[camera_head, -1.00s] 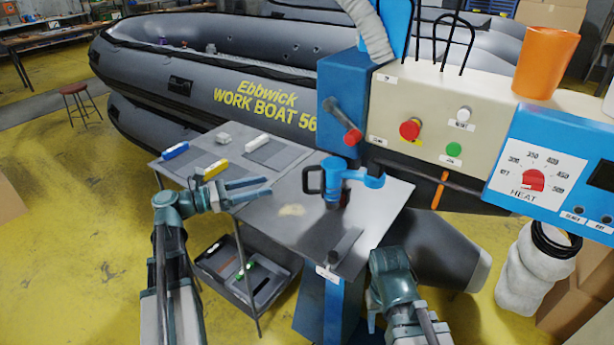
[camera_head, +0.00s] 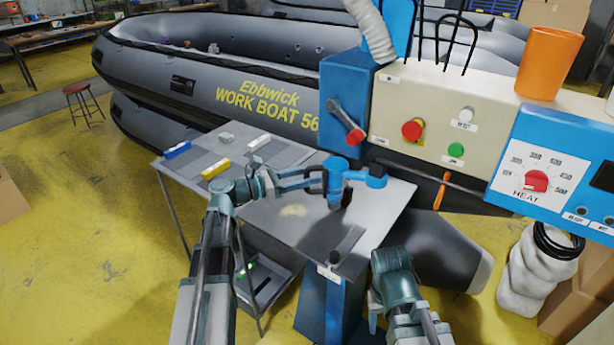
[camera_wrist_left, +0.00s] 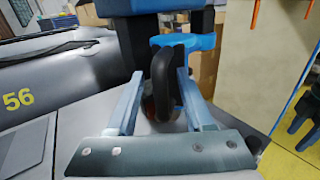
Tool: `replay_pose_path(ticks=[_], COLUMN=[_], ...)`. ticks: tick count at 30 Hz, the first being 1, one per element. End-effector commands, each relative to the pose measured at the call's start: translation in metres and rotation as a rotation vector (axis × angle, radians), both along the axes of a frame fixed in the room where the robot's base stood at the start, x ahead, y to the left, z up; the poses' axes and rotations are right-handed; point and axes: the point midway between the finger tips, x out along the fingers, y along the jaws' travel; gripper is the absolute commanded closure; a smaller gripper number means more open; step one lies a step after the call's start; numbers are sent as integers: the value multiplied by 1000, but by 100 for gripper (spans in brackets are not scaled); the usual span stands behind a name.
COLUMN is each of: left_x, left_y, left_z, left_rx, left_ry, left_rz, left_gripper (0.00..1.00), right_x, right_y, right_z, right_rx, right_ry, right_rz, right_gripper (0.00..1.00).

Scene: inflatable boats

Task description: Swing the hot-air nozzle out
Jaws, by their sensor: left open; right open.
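The hot-air nozzle unit is a blue body (camera_head: 340,178) with a black loop handle on its left and a blue arm reaching right. It stands over the grey table at the machine's front. In the left wrist view the black handle (camera_wrist_left: 165,85) stands between the two fingers. My left gripper (camera_head: 318,178) is open, its fingers on either side of the handle; I cannot tell whether they touch it. It also shows in the left wrist view (camera_wrist_left: 155,95). My right arm is at the lower right; its fingers (camera_head: 373,322) are only partly visible at the bottom.
The grey table (camera_head: 275,215) carries a blue block (camera_head: 177,150), a yellow block (camera_head: 215,169) and a white block (camera_head: 258,142) at the left. The machine panel (camera_head: 430,110) with a red button and a red-handled lever (camera_head: 348,125) stands behind. A boat lies beyond.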

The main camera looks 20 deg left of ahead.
Motion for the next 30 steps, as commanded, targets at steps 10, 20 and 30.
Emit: replay_pose_path(ticks=[10,20,30], left_x=[0,0,0], left_y=[0,0,0], left_z=[0,0,0], left_rx=[0,0,0], left_ry=[0,0,0], left_rz=[0,0,0], left_gripper=[80,100,100], right_x=[0,0,0], right_y=[0,0,0], right_z=[0,0,0], right_rx=[0,0,0], right_ry=[0,0,0], right_rz=[0,0,0], right_gripper=[50,50,50])
